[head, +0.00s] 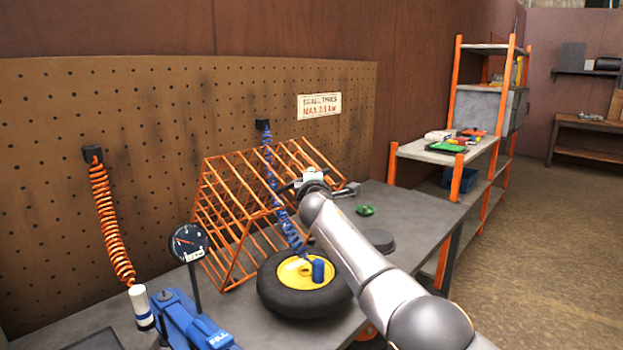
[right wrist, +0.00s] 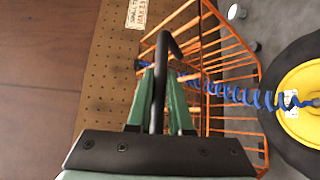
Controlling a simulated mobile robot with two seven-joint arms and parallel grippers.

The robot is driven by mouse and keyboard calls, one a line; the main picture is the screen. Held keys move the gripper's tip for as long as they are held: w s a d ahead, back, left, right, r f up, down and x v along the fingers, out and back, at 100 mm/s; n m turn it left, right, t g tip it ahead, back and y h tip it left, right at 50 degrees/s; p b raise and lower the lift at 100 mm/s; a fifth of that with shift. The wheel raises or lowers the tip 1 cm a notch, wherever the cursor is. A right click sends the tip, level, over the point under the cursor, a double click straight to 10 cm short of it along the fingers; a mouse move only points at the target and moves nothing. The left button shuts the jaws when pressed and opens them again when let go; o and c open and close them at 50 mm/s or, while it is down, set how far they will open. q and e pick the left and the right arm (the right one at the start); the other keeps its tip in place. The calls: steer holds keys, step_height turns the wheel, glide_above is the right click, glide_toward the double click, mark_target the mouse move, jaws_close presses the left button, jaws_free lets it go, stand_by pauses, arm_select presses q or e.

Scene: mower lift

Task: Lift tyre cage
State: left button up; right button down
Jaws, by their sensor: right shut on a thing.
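The orange wire tyre cage (head: 222,215) is at the back of the bench against the pegboard, its barred panels sloping; I cannot tell whether its lower edge touches the bench. It also shows in the right wrist view (right wrist: 235,50). The black tyre with a yellow hub (head: 275,300) lies flat in front of the cage. My right gripper (head: 312,178) is at the cage's upper right. In the right wrist view its green fingers (right wrist: 162,98) are shut on a dark bent handle (right wrist: 172,45). My left gripper is out of view.
A blue coiled hose (head: 285,225) runs from the pegboard to the hub. A round gauge (head: 188,242), a blue tool (head: 190,325) and an orange coiled hose (head: 110,215) are at the left. A green item (head: 365,210) and a dark disc (head: 379,241) lie on the right.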

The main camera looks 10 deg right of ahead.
steer(key=c, duration=0.8)
jaws_free()
steer(key=shift+c, duration=0.2)
steer(key=shift+a, duration=0.1)
steer(key=shift+s+a+p, duration=0.45)
steer(key=shift+s+p, duration=0.05)
steer(key=s, duration=1.1)
steer(key=shift+s+a+r, duration=0.2)
steer(key=shift+r, duration=0.05)
